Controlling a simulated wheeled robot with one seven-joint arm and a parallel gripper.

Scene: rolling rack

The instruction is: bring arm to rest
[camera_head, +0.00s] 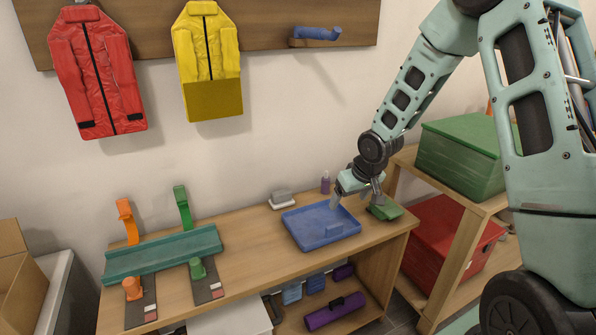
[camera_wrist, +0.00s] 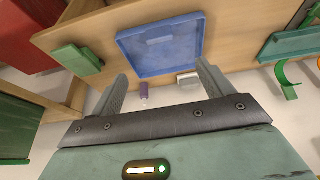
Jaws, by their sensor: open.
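My gripper (camera_head: 358,192) is above the right part of the table, over the right rim of a blue tray (camera_head: 300,240). In the wrist view my gripper (camera_wrist: 160,85) has its two fingers spread wide apart with nothing between them. The blue tray also shows in the wrist view (camera_wrist: 160,72), beyond the fingertips. My arm reaches down from the upper right in the head view.
A teal rail (camera_head: 165,254) fills the table's left. A shelf with a green box (camera_head: 462,158) and red box (camera_head: 440,240) stands right.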

